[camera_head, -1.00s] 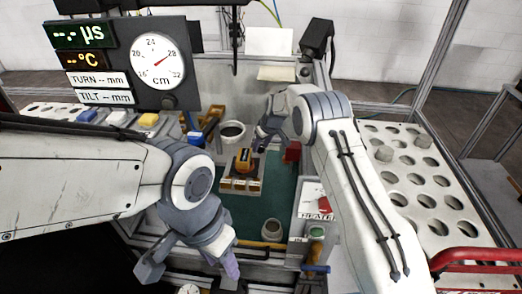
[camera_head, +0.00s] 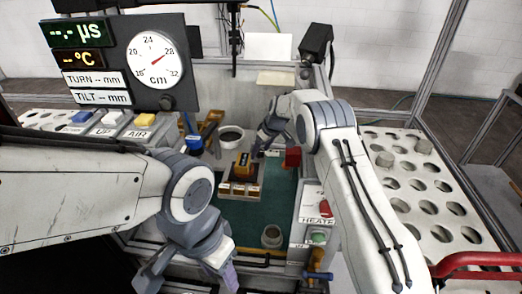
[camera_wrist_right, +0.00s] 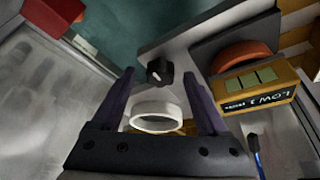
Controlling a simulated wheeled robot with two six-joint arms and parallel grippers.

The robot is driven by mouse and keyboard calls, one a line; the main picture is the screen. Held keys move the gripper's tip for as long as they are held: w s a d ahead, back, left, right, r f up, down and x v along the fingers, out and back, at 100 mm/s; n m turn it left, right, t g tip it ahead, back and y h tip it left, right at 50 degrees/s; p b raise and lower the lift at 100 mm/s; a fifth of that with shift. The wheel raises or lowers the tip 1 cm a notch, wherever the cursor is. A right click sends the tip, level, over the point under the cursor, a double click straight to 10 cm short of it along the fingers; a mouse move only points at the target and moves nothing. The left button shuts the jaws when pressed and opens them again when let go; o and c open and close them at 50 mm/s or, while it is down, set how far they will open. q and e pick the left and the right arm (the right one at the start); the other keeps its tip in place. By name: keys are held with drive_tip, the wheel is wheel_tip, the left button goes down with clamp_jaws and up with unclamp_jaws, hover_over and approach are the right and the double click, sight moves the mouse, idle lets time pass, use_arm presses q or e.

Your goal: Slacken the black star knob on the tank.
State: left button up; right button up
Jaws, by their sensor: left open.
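The black star knob (camera_wrist_right: 159,72) sits on a grey plate (camera_wrist_right: 185,50) in the right wrist view. It appears between and just beyond the fingertips of my right gripper (camera_wrist_right: 158,86), which is open and empty. No contact with the knob shows. In the head view my right gripper (camera_head: 268,138) is over the far part of the green-floored tank (camera_head: 220,222), and its wrist hides the knob there. My left gripper (camera_head: 187,277) is open and empty at the near left, in front of the tank.
A white ring (camera_wrist_right: 156,118) shows between my right fingers. A yellow-orange block labelled LOW (camera_wrist_right: 256,88) is right of the knob. A red block (camera_head: 292,157) and the heater box (camera_head: 313,215) stand at the tank's right. A white cup (camera_head: 231,138) stands at the back.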

idle(0.3)
drive_tip(key=m+p, duration=0.1)
drive_tip(key=m+h+p, duration=0.1)
drive_tip(key=p, duration=0.1)
drive_tip(key=m+p, duration=0.1)
drive_tip(key=shift+s+a+r, duration=0.1)
drive_tip(key=shift+a+r, duration=0.05)
drive_tip(key=shift+r, duration=0.1)
drive_tip(key=m+h+p, duration=0.1)
drive_tip(key=m+p, duration=0.1)
drive_tip(key=shift+f+m+t, duration=0.15)
drive_tip(key=shift+m+t, duration=0.15)
drive_tip(key=shift+t, duration=0.1)
drive_tip(key=shift+a+m+h, duration=0.1)
drive_tip(key=shift+m+h, duration=0.4)
drive_tip(key=shift+m, duration=0.5)
drive_tip(key=b+v, duration=0.2)
drive_tip(key=v, duration=0.9)
drive_tip(key=s+a+r+m, duration=0.2)
drive_tip(key=s+r+m, duration=0.1)
drive_tip(key=s, duration=0.3)
drive_tip(key=s+a+r+m+g+y+p, duration=0.1)
drive_tip(key=s+a+r+m, duration=0.1)
drive_tip(key=s+m, duration=0.2)
drive_tip(key=s+a+r+m+g, duration=0.1)
drive_tip(key=s+a+r+m, duration=0.1)
drive_tip(key=s, duration=0.6)
drive_tip(key=shift+r+m+y, duration=0.3)
drive_tip(key=shift+r+m, duration=0.55)
drive_tip(key=shift+m, duration=0.25)
